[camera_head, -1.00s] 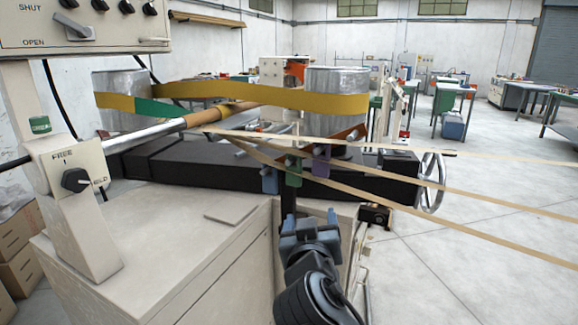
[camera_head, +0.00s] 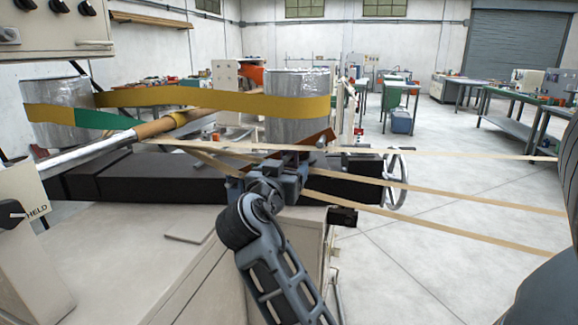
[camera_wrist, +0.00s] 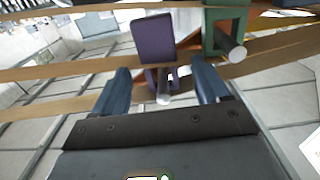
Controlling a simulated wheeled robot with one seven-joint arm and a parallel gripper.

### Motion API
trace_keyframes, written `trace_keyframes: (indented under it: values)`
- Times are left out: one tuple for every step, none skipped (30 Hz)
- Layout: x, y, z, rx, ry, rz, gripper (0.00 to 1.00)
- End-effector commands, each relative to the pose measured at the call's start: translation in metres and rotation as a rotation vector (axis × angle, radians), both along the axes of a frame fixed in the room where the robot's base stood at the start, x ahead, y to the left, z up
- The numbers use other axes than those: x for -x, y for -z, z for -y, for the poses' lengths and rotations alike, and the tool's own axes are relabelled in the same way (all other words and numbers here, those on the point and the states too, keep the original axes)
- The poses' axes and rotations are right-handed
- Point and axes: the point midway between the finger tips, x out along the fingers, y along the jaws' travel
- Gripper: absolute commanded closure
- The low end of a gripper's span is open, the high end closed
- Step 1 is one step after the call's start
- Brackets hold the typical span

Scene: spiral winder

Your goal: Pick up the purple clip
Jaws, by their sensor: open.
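The purple clip (camera_wrist: 153,40) is upright at the top middle of the wrist view, with a round grey pin end below it. My gripper (camera_wrist: 161,72) is open, with one blue-grey finger on each side of the clip's lower part; I cannot tell whether either touches it. The green clip (camera_wrist: 226,22) is just to the right, beyond the right finger. In the head view my gripper (camera_head: 290,168) is at the front of the black machine bed, by the tan strips, and hides the purple and green clips.
Tan strips (camera_head: 430,193) run from the clips to the right. The black bed (camera_head: 160,178) lies behind my gripper. A beige cabinet (camera_head: 140,240) is below left, a handwheel (camera_head: 394,180) to the right. Yellow band (camera_head: 215,99) wraps silver drums (camera_head: 297,112). Open floor is at right.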

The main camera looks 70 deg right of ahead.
Motion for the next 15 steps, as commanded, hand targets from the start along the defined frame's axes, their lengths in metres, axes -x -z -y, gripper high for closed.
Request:
trace_keyframes:
  values:
    - [-0.0002,-0.001,0.006,-0.001,0.002,0.0,0.26]
    - [-0.0004,-0.0008,0.0084,-0.001,0.001,0.0,0.26]
    - [-0.0008,-0.0006,0.0108,-0.001,0.0,0.0,0.26]
    - [-0.0011,-0.0005,0.0119,0.0,-0.001,0.0,0.26]
    - [-0.0014,-0.0003,0.0127,0.0,-0.001,0.0,0.26]
    - [-0.0015,0.0,0.0132,0.0,-0.002,0.0,0.26]
    - [-0.0016,0.0001,0.0133,0.0,-0.002,0.0,0.26]
    - [-0.0016,0.0002,0.0132,0.0,-0.002,0.0,0.26]
    - [-0.0016,0.0003,0.0131,0.0,-0.002,0.0,0.26]
    - [-0.0015,0.0003,0.013,0.0,-0.002,0.0,0.26]
    - [-0.0015,0.0002,0.013,0.0,-0.002,0.0,0.26]
    - [-0.0015,0.0002,0.013,0.0,-0.002,0.0,0.28]
    - [-0.0015,0.0002,0.0129,0.0,-0.002,0.0,0.31]
    - [-0.0015,0.0002,0.0129,0.0,-0.002,0.0,0.34]
    - [-0.0015,0.0002,0.0129,0.0,-0.002,0.0,0.38]
